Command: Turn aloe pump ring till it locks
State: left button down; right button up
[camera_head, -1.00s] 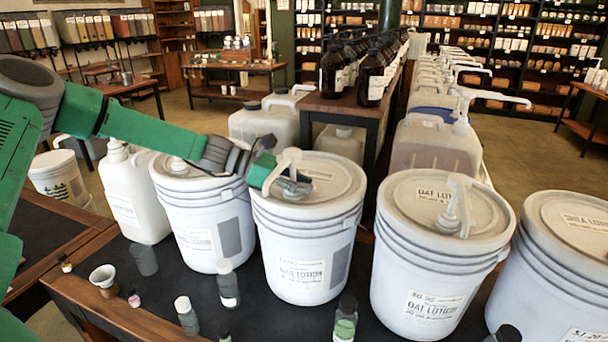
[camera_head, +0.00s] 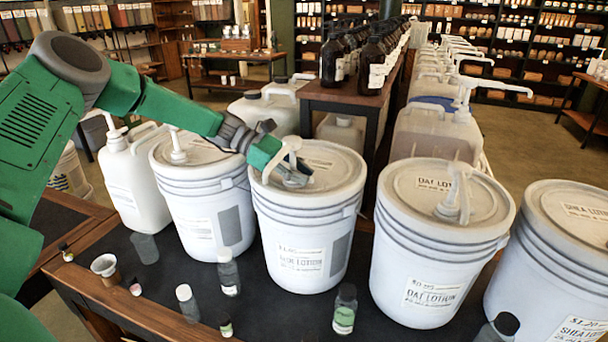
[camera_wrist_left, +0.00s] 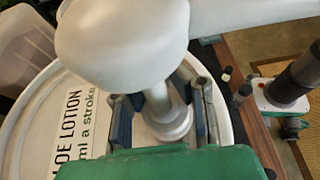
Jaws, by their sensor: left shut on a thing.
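The aloe lotion bucket (camera_head: 300,240) is a white pail with a lid on the dark table mat, in the middle of the head view. Its lid reads "LOE LOTION" in the left wrist view (camera_wrist_left: 70,125). The white aloe pump (camera_head: 290,146) stands up from the lid, and its large head (camera_wrist_left: 122,40) fills the upper part of the wrist view. My left gripper (camera_head: 292,180) is low at the lid, its fingers shut around the ring at the pump's base (camera_wrist_left: 172,122). The ring is partly hidden by the fingers and pump head. My right gripper is not in view.
The oat lotion bucket (camera_head: 430,265) with its own pump stands to the right, and a shea lotion bucket (camera_head: 555,260) beyond it. Another pump bucket (camera_head: 205,205) stands close on the left. Several small bottles, one greenish (camera_head: 344,312), stand along the front.

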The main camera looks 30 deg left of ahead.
pick_arm(q)
jog(key=shift+a+f, duration=0.1)
jog(key=shift+f, duration=0.05)
jog(key=c, duration=1.5)
grip_release()
jog(key=shift+c, duration=0.2)
jog(key=shift+a, duration=0.15)
jog(key=shift+a, duration=0.1)
jog(key=shift+a, duration=0.2)
jog(key=v, duration=1.1)
jog(key=shift+a, duration=0.4)
jog(key=shift+d, duration=0.2)
